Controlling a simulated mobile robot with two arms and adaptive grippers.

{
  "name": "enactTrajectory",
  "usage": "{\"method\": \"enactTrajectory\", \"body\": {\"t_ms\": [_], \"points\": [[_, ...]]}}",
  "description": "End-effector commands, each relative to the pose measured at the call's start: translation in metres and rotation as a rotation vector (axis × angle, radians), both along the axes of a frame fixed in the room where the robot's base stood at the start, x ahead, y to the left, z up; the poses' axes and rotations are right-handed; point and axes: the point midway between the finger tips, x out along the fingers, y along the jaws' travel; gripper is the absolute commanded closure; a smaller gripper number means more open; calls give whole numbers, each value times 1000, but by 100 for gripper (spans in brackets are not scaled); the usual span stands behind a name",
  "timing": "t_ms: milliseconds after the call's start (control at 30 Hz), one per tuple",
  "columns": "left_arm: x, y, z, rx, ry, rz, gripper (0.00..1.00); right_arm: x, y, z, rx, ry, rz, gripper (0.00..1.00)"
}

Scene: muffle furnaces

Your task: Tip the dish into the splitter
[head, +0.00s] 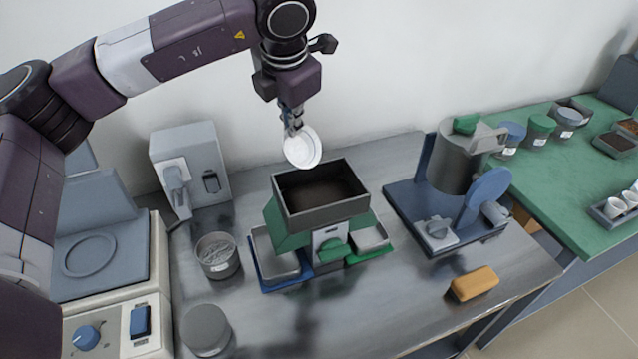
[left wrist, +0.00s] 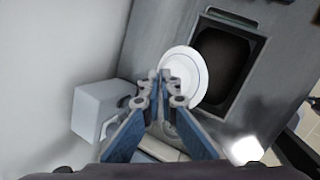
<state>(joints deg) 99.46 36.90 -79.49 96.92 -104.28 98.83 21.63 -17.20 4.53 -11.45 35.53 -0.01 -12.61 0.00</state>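The white round dish (head: 302,148) is held by its edge in my left gripper (head: 292,118), whose fingers are closed on it. It is steeply tilted, with its hollow face towards the head camera, and looks empty. It hangs above the back left rim of the splitter (head: 287,222), a green body with a square grey hopper. The hopper's inside is dark brown. A grey pan stands on either side below it, on blue and green bases. In the left wrist view the dish (left wrist: 184,77) is beside the hopper opening (left wrist: 220,66). My right gripper is not in view.
A grey container (head: 217,256) and a round grey lidded jar (head: 206,331) stand left of the splitter. A large grey drum machine (head: 456,165) on a blue base stands right, with an orange block (head: 474,284) in front. The bench's front middle is clear.

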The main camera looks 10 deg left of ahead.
Motion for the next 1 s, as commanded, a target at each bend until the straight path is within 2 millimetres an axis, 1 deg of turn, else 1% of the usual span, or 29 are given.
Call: {"method": "enactTrajectory", "body": {"t_ms": [33,133,467,700,800,1000], "points": [[1,3,-2,-34,17,3,100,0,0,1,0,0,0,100],[3,5,-3,-70,31,-2,100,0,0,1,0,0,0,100],[3,7,-5,-92,44,0,100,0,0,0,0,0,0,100],[9,21,-21,-304,140,6,100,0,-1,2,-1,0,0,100],[10,23,-25,-366,171,1,100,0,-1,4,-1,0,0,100],[11,23,-27,-392,179,-3,100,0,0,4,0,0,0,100]]}}
